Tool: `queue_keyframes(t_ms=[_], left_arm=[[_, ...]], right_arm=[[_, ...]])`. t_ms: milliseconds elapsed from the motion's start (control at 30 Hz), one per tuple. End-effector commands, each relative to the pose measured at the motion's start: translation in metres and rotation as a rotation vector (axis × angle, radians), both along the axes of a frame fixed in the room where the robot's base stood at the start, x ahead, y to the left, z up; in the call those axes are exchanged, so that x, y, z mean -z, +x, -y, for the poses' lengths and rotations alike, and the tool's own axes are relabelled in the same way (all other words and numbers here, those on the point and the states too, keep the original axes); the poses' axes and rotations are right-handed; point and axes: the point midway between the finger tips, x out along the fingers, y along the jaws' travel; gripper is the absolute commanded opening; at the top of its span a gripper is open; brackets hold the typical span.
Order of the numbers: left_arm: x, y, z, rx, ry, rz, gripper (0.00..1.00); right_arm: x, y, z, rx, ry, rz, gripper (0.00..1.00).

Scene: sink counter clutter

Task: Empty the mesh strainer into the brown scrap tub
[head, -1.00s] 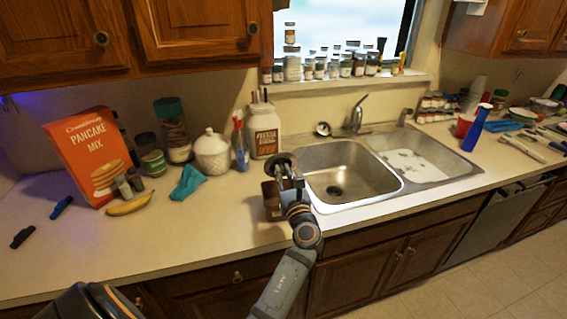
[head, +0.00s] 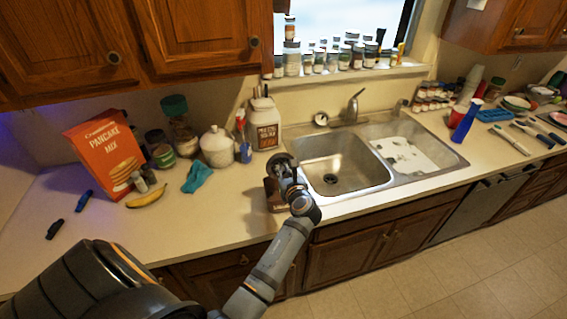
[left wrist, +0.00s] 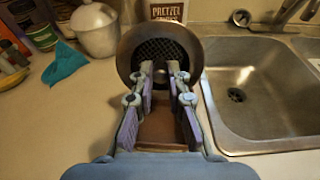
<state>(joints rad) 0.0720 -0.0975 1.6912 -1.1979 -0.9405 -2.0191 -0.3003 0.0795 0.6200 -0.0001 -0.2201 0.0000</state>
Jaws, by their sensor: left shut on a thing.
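The mesh strainer (head: 281,160) is a dark round bowl held over the brown scrap tub (head: 273,196), which stands on the counter just left of the sink. In the left wrist view the strainer (left wrist: 133,43) shows its brown rim and dark mesh, with its open face tilted toward the camera. No contents can be made out in it. My left gripper (head: 287,177) is shut on the strainer; its fingers also show in the left wrist view (left wrist: 161,75). The brown tub (left wrist: 160,132) lies below the fingers, partly hidden by them. My right gripper is not in view.
The double sink (head: 333,180) is right of the tub. A pretzel jar (head: 264,125), white lidded pot (head: 217,148), teal cloth (head: 198,177), banana (head: 146,197) and pancake mix box (head: 104,155) stand or lie behind and left.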

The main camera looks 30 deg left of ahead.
Motion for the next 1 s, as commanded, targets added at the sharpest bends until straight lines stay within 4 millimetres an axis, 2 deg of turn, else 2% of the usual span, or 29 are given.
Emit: queue_keyframes(t_ms=[33, 333, 400, 767, 1000], left_arm=[[-0.01, 0.0, -0.001, -0.001, -0.015, -0.013, 0.0], [-0.017, 0.003, -0.003, 0.0, -0.179, -0.155, 0.0], [-0.013, 0.005, -0.005, 0.0, -0.248, -0.215, 0.0], [-0.026, 0.014, -0.018, -0.004, -0.678, -0.598, 0.0], [-0.052, 0.018, -0.021, -0.002, -0.893, -0.784, 0.0]], right_arm=[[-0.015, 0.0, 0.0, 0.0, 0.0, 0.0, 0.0], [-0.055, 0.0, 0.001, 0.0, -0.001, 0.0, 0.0], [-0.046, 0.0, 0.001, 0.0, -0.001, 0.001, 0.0], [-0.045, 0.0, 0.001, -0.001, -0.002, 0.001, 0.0], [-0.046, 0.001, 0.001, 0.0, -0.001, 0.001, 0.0]])
